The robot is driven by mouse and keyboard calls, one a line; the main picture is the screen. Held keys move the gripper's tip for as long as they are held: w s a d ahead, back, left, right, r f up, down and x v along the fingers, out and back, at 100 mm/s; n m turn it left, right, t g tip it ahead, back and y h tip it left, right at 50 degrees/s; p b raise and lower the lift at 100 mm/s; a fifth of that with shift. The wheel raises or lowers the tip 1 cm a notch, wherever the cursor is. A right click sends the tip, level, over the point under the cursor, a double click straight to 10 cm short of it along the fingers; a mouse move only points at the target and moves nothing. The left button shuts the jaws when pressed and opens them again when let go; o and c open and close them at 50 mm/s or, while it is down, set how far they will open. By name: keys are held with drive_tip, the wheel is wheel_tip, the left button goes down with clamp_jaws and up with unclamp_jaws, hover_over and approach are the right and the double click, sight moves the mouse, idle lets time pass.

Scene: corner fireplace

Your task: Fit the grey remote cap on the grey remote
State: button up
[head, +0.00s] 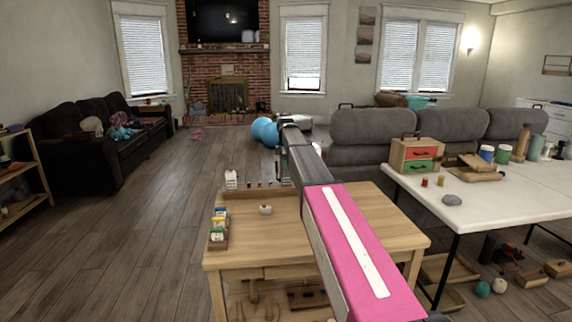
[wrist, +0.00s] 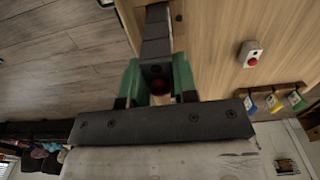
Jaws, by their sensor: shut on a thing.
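My gripper (wrist: 157,75) shows in the wrist view, with green fingers closed on a grey, flat, elongated piece (wrist: 157,38). The piece runs away from the fingertips; it seems to be the grey remote cap, though its far end is cut off by the frame. A dark part with a red round face shows between the fingers, nearer the palm. A small pale box with a red button (wrist: 250,54) lies on the wooden table, apart from my gripper; it also shows in the head view (head: 265,209). I cannot tell whether it is the grey remote. In the head view my arm mostly hides the gripper.
A rack (head: 218,243) with several coloured packs stands at the left of the wooden table (head: 262,240). A wooden rail (head: 262,193) with small items runs along its far edge. A white table (head: 500,195) with boxes and jars is to the right. Bare tabletop surrounds the pale box.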

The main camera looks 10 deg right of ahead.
drive_tip(key=shift+f, duration=0.15)
drive_tip(key=o, duration=0.9)
